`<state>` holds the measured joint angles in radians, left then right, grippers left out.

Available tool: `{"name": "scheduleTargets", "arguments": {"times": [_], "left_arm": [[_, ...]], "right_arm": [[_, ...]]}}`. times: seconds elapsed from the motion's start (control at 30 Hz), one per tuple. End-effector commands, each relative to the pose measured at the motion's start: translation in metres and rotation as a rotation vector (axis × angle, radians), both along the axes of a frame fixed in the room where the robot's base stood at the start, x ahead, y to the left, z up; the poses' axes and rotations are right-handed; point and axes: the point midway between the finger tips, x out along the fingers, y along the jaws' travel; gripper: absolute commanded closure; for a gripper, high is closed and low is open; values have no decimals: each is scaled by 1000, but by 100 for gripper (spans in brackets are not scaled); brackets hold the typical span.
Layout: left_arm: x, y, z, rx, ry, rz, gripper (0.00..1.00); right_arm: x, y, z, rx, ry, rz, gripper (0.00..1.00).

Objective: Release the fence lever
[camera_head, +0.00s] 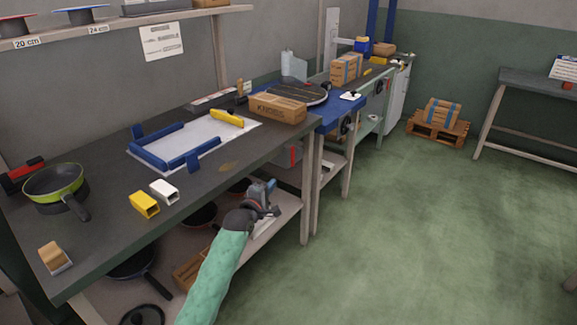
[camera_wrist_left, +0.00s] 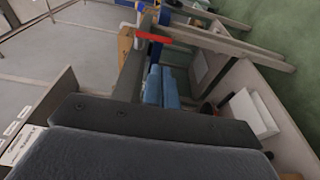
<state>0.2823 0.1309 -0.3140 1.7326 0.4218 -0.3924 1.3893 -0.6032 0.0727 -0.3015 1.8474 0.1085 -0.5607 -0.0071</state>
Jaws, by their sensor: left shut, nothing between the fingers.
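My left gripper (camera_head: 264,196) is shut and empty, low in front of the dark workbench, below the level of its top. Its closed blue fingers also show in the left wrist view (camera_wrist_left: 162,86). A blue fence frame (camera_head: 180,157) lies around a white sheet on the bench top, with a yellow piece (camera_head: 226,118) at its far right corner. I cannot pick out the fence lever with certainty. A red bar (camera_wrist_left: 154,37) shows beyond the fingers in the left wrist view, apart from them. My right gripper is out of view.
A green pan (camera_head: 53,181), yellow block (camera_head: 144,205), white block (camera_head: 164,191) and cardboard box (camera_head: 277,108) stand on the workbench. A blue-topped stand (camera_head: 333,115) adjoins at right.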

Motion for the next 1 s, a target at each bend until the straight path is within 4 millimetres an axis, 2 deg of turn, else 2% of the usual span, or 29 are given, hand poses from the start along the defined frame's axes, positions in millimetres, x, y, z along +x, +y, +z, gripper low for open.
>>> {"name": "scheduleTargets", "arguments": {"times": [0.27, 0.8, 1.0], "left_arm": [[13, -6, 0, 2, 0, 0, 100], [92, -42, 1, 4, -1, -1, 100], [114, -53, 1, 4, -1, 0, 100]], "right_arm": [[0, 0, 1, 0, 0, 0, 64], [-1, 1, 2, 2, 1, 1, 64], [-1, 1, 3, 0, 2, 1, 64]]}}
